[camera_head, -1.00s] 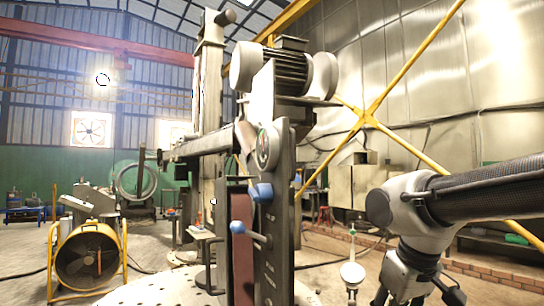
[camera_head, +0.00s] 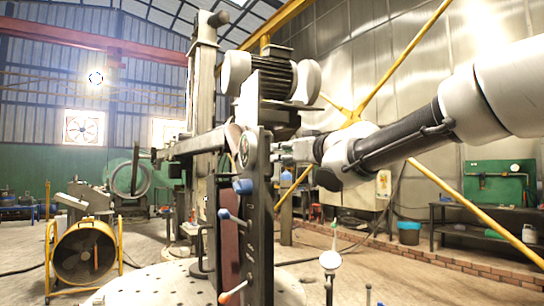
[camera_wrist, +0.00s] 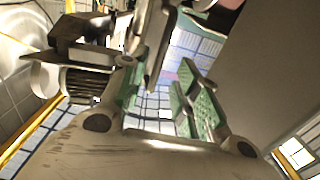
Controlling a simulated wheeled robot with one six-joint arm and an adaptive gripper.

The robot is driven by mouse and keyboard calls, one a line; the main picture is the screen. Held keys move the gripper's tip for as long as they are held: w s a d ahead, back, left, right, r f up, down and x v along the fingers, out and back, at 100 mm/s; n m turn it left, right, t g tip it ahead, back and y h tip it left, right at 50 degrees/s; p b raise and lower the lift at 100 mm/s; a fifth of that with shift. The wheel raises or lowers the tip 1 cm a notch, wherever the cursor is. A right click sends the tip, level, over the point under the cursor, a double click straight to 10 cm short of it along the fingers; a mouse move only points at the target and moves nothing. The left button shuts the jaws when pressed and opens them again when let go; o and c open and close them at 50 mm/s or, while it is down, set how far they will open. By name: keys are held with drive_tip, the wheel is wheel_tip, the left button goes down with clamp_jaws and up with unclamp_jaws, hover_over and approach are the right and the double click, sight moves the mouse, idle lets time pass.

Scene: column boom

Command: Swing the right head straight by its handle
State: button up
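The right head shows in the head view as a tall dark plate (camera_head: 259,220) with a round dial, below a grey motor (camera_head: 276,78). A blue knob (camera_head: 243,186) and a second blue-tipped lever (camera_head: 224,214) stick out on its left side. Another small blue knob (camera_head: 286,176) shows just right of the plate. My gripper (camera_head: 285,152) is at the plate's right side, high up, partly hidden by it. In the wrist view my gripper (camera_wrist: 160,92) has its green-padded fingers apart. Machine parts show beyond and between the fingertips; contact cannot be told.
A column (camera_head: 205,90) stands behind the head. A yellow fan (camera_head: 84,252) stands at left. A dark bench (camera_head: 480,220) is at right. Floor between is open.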

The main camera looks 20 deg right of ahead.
drive_tip(key=x, duration=0.6)
drive_tip(key=shift+w+a+f, duration=0.1)
drive_tip(key=shift+w, duration=0.05)
clamp_jaws()
